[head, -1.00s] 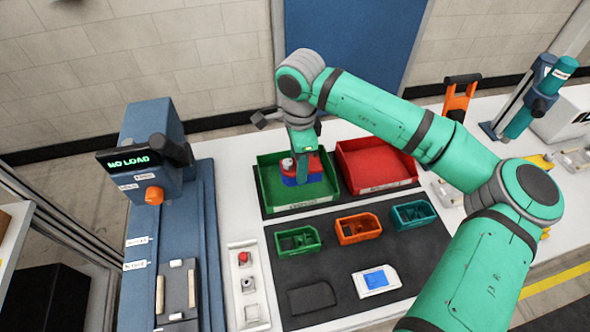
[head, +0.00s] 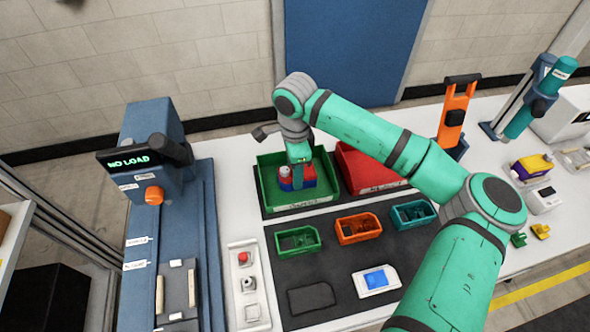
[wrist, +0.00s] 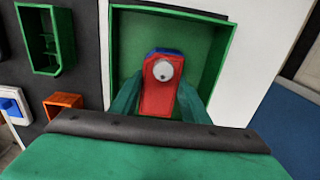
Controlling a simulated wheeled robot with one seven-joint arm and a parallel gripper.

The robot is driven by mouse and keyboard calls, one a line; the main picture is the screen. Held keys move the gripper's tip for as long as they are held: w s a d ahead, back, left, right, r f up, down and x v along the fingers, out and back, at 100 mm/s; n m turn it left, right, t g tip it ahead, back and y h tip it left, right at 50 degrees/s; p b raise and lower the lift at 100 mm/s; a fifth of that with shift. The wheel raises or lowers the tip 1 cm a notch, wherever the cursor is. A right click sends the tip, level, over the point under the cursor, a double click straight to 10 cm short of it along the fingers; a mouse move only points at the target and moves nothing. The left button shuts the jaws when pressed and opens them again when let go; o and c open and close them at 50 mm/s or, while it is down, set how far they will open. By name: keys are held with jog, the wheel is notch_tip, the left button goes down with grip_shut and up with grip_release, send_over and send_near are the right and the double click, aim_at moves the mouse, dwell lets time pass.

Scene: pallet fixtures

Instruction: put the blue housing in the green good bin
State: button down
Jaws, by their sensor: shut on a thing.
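The blue housing (head: 286,184) shows at the lower part of a held piece with a red part and a pale round knob on top. In the wrist view the red part and white disc face the camera, with a blue edge (wrist: 163,51) behind. My gripper (wrist: 158,103) has its green fingers on both sides of this piece and is shut on it. The piece is within the outline of the green good bin (head: 265,190), which also shows in the wrist view (wrist: 221,65). I cannot tell whether it touches the bin floor.
A red bin (head: 352,170) stands right beside the green bin. Small green (head: 282,250), orange (head: 342,238) and teal (head: 396,222) trays sit on the dark mat in front. A blue press-like station (head: 150,215) reading "NO LOAD" stands at left.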

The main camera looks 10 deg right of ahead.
jog(key=c, duration=1)
grip_release()
notch_tip(320, 180, up, 12)
jog(key=shift+r, duration=0.15)
